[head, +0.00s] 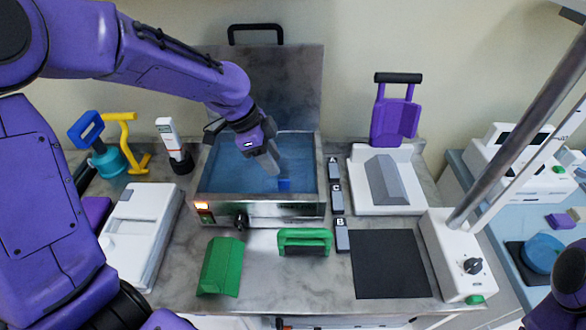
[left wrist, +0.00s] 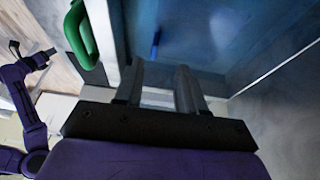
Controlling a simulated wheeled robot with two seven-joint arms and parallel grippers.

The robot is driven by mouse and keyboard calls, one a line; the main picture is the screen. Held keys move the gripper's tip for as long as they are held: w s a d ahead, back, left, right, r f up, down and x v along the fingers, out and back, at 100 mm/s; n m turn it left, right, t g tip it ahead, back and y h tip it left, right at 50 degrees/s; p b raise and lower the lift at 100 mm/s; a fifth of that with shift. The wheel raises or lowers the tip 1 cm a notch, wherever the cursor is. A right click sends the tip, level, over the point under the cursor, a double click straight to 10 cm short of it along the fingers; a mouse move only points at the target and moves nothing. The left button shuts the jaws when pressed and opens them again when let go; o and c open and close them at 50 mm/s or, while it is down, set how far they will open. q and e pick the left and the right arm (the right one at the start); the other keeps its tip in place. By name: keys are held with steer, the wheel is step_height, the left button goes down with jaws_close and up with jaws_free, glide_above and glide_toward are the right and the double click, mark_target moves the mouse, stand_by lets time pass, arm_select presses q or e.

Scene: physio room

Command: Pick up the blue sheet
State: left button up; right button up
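An open metal bath (head: 262,208) filled with blue water stands at the back middle of the counter. A small bright blue piece, which looks like the blue sheet (head: 284,184), shows in the bath, right of its middle; in the left wrist view it is a thin blue strip (left wrist: 155,43). My left gripper (head: 270,163) is over the bath, just up and left of the piece. Its two fingers (left wrist: 158,82) are apart with nothing between them. My right arm shows small in the left wrist view; its fingers are not clear.
The bath's raised lid stands behind it. Green holders (head: 220,266) and (head: 304,240) lie in front, beside a black mat (head: 390,264). Small lettered blocks (head: 337,200) line its right side. A white device with a metal pole (head: 452,258) stands at the right.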

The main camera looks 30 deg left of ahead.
mark_target(282, 180)
arm_select(q)
steer(key=shift+s+d+f+p, duration=0.15)
steer(key=shift+s+d+f, duration=0.25)
steer(key=shift+f, duration=0.2)
steer(key=shift+s+d+f+p, duration=0.15)
steer(key=shift+s+d+f, duration=0.1)
steer(key=shift+s+f, duration=0.3)
steer(key=w+f, duration=0.1)
steer(key=w+d+f, duration=0.1)
steer(key=f, duration=0.1)
steer(key=w+f+p, duration=0.1)
steer(key=f, duration=0.1)
steer(key=shift+d, duration=0.35)
steer(key=shift+s+r, duration=0.2)
steer(key=shift+s, duration=0.3)
steer(key=shift+c, duration=0.3)
steer(key=c, duration=0.5)
jaws_close()
arm_select(e)
steer(key=shift+s+r, duration=0.65)
steer(key=shift+r, duration=0.25)
